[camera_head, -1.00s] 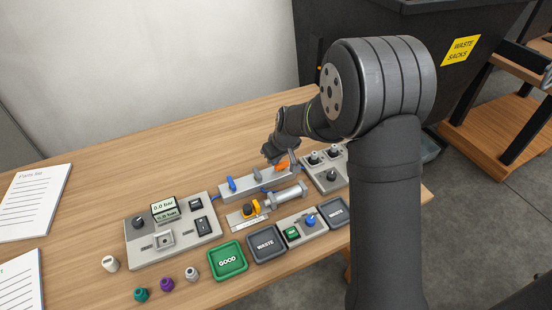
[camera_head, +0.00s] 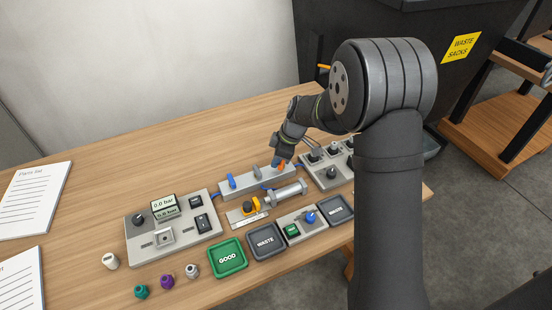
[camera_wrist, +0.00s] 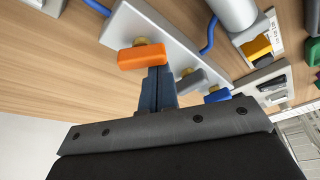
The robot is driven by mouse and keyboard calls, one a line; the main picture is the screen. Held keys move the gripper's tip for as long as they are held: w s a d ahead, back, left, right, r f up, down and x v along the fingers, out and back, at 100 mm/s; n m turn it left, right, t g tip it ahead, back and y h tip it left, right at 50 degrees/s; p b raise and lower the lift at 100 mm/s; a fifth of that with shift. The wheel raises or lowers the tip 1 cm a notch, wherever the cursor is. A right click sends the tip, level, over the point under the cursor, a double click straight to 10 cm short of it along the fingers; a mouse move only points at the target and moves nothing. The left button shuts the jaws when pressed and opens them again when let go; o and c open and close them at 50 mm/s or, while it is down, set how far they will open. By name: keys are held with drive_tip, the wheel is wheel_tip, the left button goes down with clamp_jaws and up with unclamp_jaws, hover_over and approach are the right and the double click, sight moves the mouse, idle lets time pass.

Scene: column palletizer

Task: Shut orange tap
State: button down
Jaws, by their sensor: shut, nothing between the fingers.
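The orange tap (camera_head: 281,163) is at the right end of a grey valve block (camera_head: 233,194), partly hidden by my gripper in the head view. In the wrist view the orange tap handle (camera_wrist: 141,57) lies across the picture, at an angle to the grey and blue handles. My gripper (camera_wrist: 158,73) is shut and empty, its tips right at the orange handle's right end; I cannot tell whether they touch. It also shows in the head view (camera_head: 277,160). A grey tap (camera_wrist: 190,80) and a blue tap (camera_wrist: 217,95) sit along the same block.
A metal cylinder (camera_head: 286,194) lies in front of the block. A knob panel (camera_head: 329,177) stands close on the right, a gauge panel (camera_head: 172,231) on the left. The green GOOD tray (camera_head: 228,259) is at the front. The table behind the block is clear.

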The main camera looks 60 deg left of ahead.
drive_tip(key=n, duration=0.1)
drive_tip(key=n+h, duration=0.1)
drive_tip(key=n, duration=0.3)
drive_tip(key=shift+w+d+g, duration=0.15)
drive_tip(key=shift+d+g, duration=0.15)
drive_tip(key=shift+d, duration=0.1)
drive_tip(key=shift+a, duration=0.1)
drive_tip(key=shift+w+a, duration=0.45)
drive_tip(key=shift+w, duration=0.3)
drive_tip(key=s, duration=0.5)
drive_tip(key=shift+s+a+r, duration=0.1)
drive_tip(key=shift+s+a, duration=0.05)
drive_tip(key=shift+a, duration=0.1)
drive_tip(key=a+v, duration=0.1)
drive_tip(key=v, duration=0.9)
drive_tip(key=shift+d+h, duration=0.3)
drive_tip(key=shift+d, duration=0.05)
